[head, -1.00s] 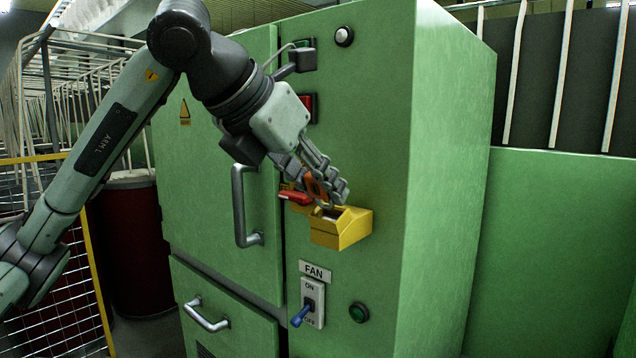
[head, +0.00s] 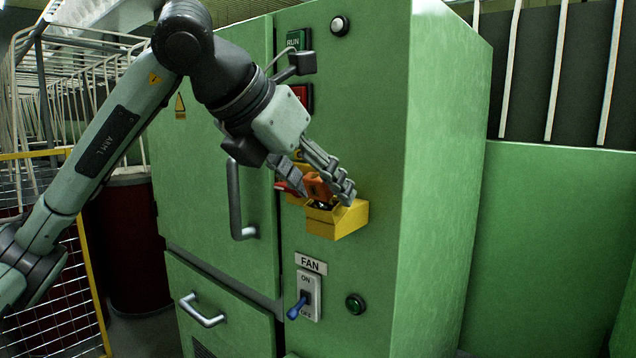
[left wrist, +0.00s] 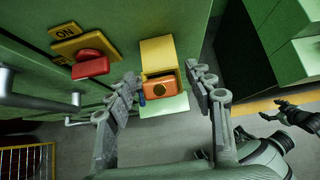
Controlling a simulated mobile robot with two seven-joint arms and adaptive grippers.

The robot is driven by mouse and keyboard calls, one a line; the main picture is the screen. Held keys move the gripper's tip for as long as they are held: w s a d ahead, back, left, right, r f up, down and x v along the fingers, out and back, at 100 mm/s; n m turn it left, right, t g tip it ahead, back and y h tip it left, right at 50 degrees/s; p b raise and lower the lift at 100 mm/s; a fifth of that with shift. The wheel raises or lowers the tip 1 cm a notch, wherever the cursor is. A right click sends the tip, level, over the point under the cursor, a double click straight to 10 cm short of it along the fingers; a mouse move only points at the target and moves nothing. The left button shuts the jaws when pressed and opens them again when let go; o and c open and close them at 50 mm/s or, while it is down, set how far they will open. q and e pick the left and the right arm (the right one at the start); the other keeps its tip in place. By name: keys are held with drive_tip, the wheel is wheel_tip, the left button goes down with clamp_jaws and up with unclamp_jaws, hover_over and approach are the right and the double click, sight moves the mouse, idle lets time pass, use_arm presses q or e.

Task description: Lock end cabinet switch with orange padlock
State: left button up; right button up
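The orange padlock (head: 317,185) stands at the opening of a yellow box (head: 337,222) on the green cabinet's front, its lower part inside. It also shows in the left wrist view (left wrist: 160,87). My left gripper (head: 318,188) is open, with its fingers on either side of the padlock; the left wrist view shows gaps on both sides. The red switch handle (left wrist: 91,67) sits on a yellow plate marked ON, left of the box; my gripper partly hides it in the head view. My right gripper (left wrist: 271,110) is small at the right of the wrist view, fingers apart and empty.
Below the box are a FAN switch with a blue lever (head: 298,306) and a green button (head: 356,304). A door handle (head: 238,203) juts out left of the box. A wire-mesh fence (head: 60,300) stands at the left. Floor in front of the cabinet looks clear.

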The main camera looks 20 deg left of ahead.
use_arm(q)
drive_tip(key=v, duration=1.2)
idle(0.4)
